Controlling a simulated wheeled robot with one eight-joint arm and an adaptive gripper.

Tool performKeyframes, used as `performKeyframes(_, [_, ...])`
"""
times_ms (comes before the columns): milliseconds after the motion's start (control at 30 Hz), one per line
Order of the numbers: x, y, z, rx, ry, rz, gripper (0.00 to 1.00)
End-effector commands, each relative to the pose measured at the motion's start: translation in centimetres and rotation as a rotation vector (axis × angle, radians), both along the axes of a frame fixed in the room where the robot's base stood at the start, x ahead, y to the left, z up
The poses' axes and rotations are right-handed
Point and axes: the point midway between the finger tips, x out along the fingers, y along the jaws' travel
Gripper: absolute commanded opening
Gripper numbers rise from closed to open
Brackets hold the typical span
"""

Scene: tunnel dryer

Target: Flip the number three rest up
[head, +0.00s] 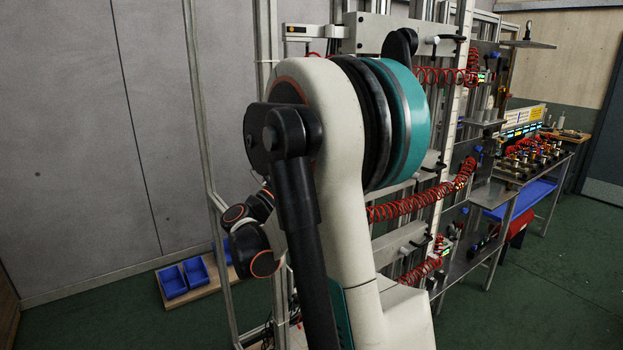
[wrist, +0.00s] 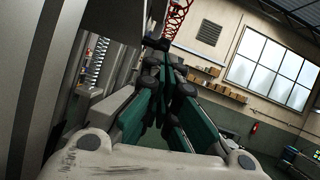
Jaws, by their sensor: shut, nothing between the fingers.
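My gripper (wrist: 158,46) shows in the wrist view with its teal and black fingers drawn together. It is shut and nothing shows between the fingertips. In the head view my own arm hides it. An upright metal frame (head: 197,120) with several stacked grey brackets stands behind my arm. One bracket with a black knob (head: 452,38) is at the top, and others lie lower, partly covered by my arm. No number is readable on any of them, so I cannot tell which is the number three rest.
Red coiled hoses (head: 420,204) hang across the frame. Blue bins (head: 172,283) sit on a low board at the left. A workbench (head: 545,165) with fittings stands at the right. Green floor is open at the far right. A grey upright (wrist: 50,75) is close beside my gripper.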

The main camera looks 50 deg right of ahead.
Motion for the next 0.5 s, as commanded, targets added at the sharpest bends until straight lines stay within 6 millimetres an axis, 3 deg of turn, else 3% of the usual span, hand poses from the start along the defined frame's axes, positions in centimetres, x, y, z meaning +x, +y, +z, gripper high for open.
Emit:
performKeyframes(167, [-0.2, -0.8, 0.6, -0.11, 0.027, -0.003, 0.0])
performKeyframes(500, [-0.3, -1.2, 1.6, -0.104, 0.025, 0.0, 0.0])
